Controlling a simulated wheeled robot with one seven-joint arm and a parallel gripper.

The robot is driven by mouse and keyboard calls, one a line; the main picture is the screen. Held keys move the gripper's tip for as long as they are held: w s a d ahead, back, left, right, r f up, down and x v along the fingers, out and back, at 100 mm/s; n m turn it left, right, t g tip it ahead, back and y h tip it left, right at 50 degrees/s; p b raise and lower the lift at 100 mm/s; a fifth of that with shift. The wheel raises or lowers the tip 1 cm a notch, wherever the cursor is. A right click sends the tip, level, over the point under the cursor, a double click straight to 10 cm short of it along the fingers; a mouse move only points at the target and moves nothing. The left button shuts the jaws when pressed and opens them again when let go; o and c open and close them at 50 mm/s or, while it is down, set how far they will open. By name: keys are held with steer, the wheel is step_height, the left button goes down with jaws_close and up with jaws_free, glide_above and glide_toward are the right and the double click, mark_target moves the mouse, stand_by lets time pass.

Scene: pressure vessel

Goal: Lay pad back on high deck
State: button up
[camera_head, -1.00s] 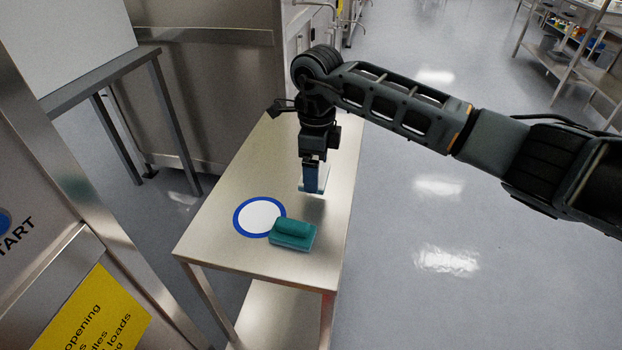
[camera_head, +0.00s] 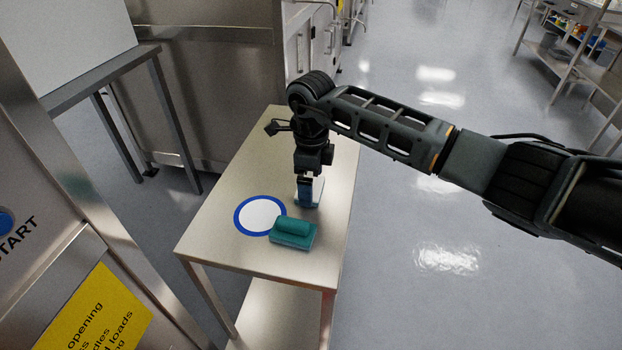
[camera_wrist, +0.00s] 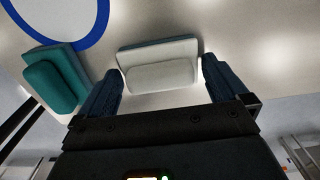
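A pale grey pad with a raised block on top and a teal-edged base (camera_wrist: 160,72) lies between my fingertips in the wrist view. In the head view it is mostly hidden behind my fingers, with a pale part (camera_head: 319,188) showing. My gripper (camera_head: 308,200) is low over the steel table; its blue fingers also show in the wrist view (camera_wrist: 163,72). The fingers stand apart, one at each end of the pale pad, with small gaps seeming to remain. A teal pad (camera_head: 293,232) lies near the table's front edge.
A blue ring with a white centre (camera_head: 260,215) marks the steel table (camera_head: 225,240), partly overlapped in view by the teal pad. A taller steel stand (camera_head: 105,75) is at left. A panel with a yellow sign (camera_head: 95,315) is at front left. Open floor lies right.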

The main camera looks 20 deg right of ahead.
step_height(320, 180, up, 12)
stand_by(0.6)
